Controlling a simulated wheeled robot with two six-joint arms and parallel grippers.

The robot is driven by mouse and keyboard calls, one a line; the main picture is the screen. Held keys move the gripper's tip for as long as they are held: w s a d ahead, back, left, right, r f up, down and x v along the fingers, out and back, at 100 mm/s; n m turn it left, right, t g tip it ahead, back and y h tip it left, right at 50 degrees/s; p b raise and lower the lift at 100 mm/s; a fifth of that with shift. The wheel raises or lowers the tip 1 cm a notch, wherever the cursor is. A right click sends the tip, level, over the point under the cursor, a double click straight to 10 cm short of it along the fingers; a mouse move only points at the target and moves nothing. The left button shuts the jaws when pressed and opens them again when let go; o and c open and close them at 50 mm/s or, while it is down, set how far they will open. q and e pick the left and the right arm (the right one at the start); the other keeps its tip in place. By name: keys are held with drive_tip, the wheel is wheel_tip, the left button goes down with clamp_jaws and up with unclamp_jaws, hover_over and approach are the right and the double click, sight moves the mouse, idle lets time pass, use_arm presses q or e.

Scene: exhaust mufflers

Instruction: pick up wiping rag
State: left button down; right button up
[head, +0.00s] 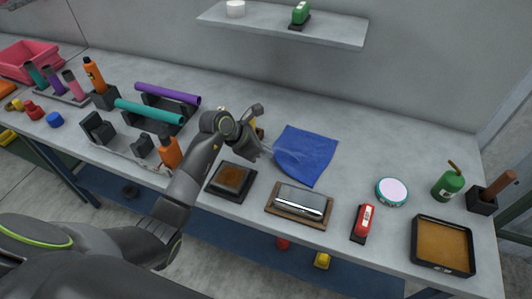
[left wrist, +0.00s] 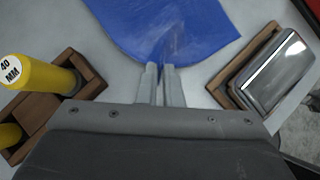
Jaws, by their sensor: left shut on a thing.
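The wiping rag (head: 307,154) is a blue cloth lying on the grey workbench, right of the middle in the head view. Its near left edge is pinched and creased. In the left wrist view the rag (left wrist: 170,25) fills the top middle and narrows down to the fingertips. My left gripper (head: 268,148) reaches in from the left and is shut on this edge; its two fingers (left wrist: 160,72) are close together with cloth between them. Most of the rag looks flat on the bench. My right gripper is not in view.
A metal block in a wooden tray (head: 298,203) and a dark square tray (head: 231,181) stand in front of the rag. A red stapler-like tool (head: 363,222) and round tin (head: 392,191) lie right.

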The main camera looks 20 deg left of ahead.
use_arm(q)
wheel_tip(320, 180, up, 7)
drive_tip(key=p, duration=0.4)
drive_tip(key=shift+r, duration=0.2)
wheel_tip(320, 180, up, 18)
drive_tip(key=p, duration=1)
